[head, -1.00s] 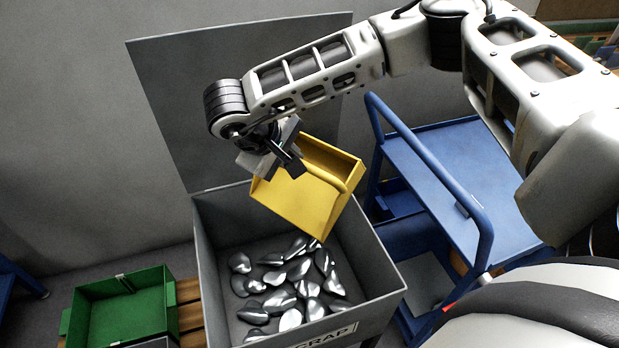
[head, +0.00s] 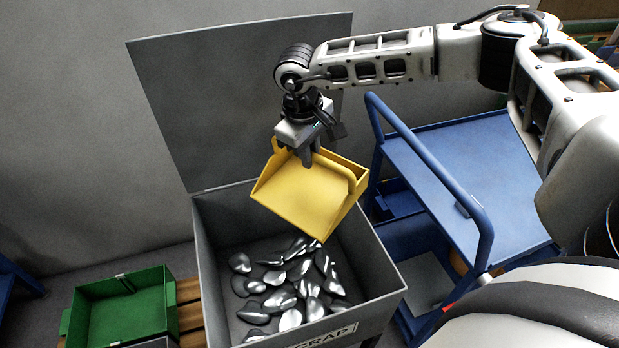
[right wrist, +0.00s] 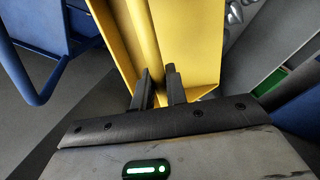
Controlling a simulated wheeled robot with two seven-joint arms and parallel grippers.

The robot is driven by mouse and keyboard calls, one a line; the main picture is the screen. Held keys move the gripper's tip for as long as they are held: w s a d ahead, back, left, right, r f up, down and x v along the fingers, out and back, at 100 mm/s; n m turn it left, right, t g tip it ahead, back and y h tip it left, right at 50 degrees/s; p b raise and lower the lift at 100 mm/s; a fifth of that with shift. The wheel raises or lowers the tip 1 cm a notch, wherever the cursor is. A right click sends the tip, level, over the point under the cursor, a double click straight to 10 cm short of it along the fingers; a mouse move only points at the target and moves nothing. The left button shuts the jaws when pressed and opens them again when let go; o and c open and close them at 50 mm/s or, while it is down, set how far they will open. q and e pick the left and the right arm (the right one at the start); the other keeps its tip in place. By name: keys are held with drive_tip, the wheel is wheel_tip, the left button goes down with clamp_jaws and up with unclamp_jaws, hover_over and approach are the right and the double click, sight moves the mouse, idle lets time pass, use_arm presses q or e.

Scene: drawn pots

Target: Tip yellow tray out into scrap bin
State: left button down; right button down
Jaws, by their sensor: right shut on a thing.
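The yellow tray (head: 303,199) hangs tilted over the back right part of the grey scrap bin (head: 368,274). My right gripper (head: 308,158) points down and is shut on the tray's upper edge. In the right wrist view the gripper's fingers (right wrist: 160,88) meet the yellow tray (right wrist: 194,40). Several shiny metal pieces (head: 288,290) lie on the bin's floor, below the tray. My left gripper is not in view.
The bin's grey lid (head: 165,85) stands open behind it. A blue cart (head: 455,165) with a tall handle rail stands close on the right. A green crate (head: 125,312) sits at the lower left. A grey wall closes the back.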

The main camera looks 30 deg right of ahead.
drive_tip(key=s+a+r, duration=0.2)
drive_tip(key=s+r, duration=0.2)
drive_tip(key=shift+s, duration=0.25)
idle(0.4)
